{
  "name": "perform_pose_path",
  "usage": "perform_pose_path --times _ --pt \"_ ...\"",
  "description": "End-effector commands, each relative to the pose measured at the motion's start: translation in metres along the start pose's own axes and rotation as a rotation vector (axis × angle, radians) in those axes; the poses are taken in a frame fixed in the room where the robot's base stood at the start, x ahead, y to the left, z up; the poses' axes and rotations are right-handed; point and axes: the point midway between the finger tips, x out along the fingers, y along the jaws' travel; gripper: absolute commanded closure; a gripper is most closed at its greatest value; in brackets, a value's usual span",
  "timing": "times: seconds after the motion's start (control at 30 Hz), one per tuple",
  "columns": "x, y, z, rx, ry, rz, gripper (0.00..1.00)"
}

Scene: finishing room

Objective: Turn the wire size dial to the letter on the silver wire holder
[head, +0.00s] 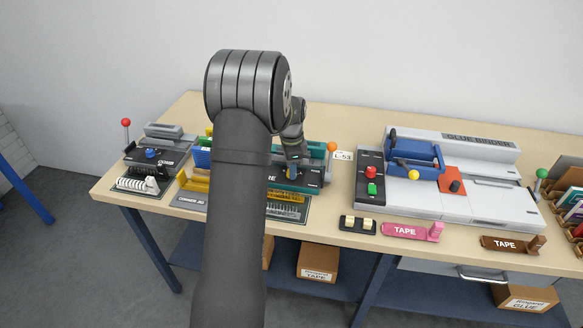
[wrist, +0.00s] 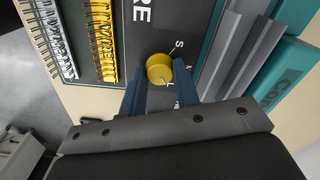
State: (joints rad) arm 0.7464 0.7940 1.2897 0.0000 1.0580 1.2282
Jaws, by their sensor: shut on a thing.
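The yellow wire size dial (wrist: 159,68) is on a dark panel of the teal machine (wrist: 290,75). My gripper (wrist: 159,80) has one blue finger on each side of the dial and is shut on it. A letter S shows beyond the dial. Other white marks lie on the near side, partly hidden by the fingers, and I cannot read them surely. A pale pointer mark on the dial faces the near right. Silver wire coils (wrist: 48,38) and gold coils (wrist: 101,40) stand in holders at the left. No holder letter is readable. In the head view my gripper (head: 291,172) reaches down to the machine.
A small grey machine (head: 160,150) with a red-knobbed lever stands at the left of the table. The grey glue binder (head: 470,150) stands at the right. Tape dispensers (head: 405,231) lie along the front edge. My arm hides part of the bench's middle.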

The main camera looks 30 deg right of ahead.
Motion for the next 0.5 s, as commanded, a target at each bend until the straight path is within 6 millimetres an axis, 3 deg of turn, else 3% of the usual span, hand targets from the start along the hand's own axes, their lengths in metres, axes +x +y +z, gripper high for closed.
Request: perform_pose_path --times 0.5 --pt "-0.0007 -0.0004 -0.0001 0.135 0.0 -0.002 0.94"
